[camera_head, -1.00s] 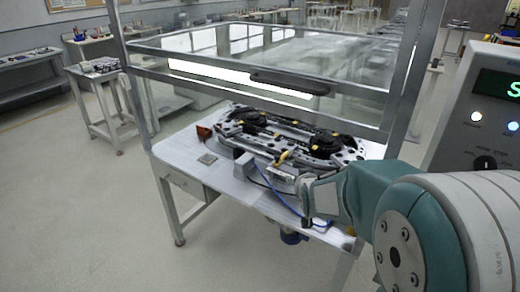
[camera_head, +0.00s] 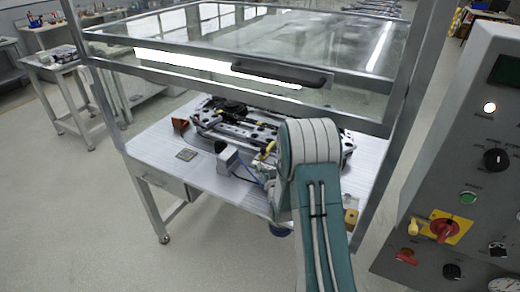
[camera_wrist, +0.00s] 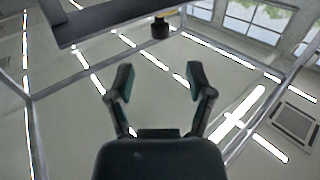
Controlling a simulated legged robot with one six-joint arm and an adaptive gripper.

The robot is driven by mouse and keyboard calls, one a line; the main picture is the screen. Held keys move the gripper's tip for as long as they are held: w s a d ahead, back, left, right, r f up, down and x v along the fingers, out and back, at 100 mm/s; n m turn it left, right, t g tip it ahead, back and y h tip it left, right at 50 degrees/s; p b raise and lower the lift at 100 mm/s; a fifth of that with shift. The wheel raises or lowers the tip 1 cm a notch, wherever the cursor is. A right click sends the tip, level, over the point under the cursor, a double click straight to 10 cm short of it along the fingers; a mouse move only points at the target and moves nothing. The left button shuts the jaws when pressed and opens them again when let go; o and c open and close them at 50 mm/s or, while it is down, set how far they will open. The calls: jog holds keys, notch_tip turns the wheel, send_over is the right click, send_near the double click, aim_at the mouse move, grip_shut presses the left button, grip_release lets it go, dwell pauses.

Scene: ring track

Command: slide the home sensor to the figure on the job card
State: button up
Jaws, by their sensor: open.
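The ring track (camera_head: 222,117) lies on the white table inside a metal-framed guard. In the head view my teal and white arm covers its right part. A small grey block (camera_head: 228,160) with a dark round face stands at the track's near edge, with a blue cable beside it; I cannot tell whether it is the home sensor. A small flat plate (camera_head: 187,154) lies on the table to its left; it may be the job card, and no figure is readable. My gripper (camera_wrist: 156,82) shows in the wrist view with its fingers apart and nothing between them; it is hidden in the head view.
A raised clear guard panel with a black handle (camera_head: 278,75) spans above the table. A control panel (camera_head: 470,170) with a red and yellow switch (camera_head: 445,231) stands at the right. A red-brown piece (camera_head: 180,125) sits at the track's left. The table's left front is clear.

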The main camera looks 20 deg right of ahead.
aim_at(264, 152)
jog(key=x, duration=0.9)
jog(key=shift+w+d, duration=0.1)
jog(key=shift+w, duration=0.05)
grip_shut()
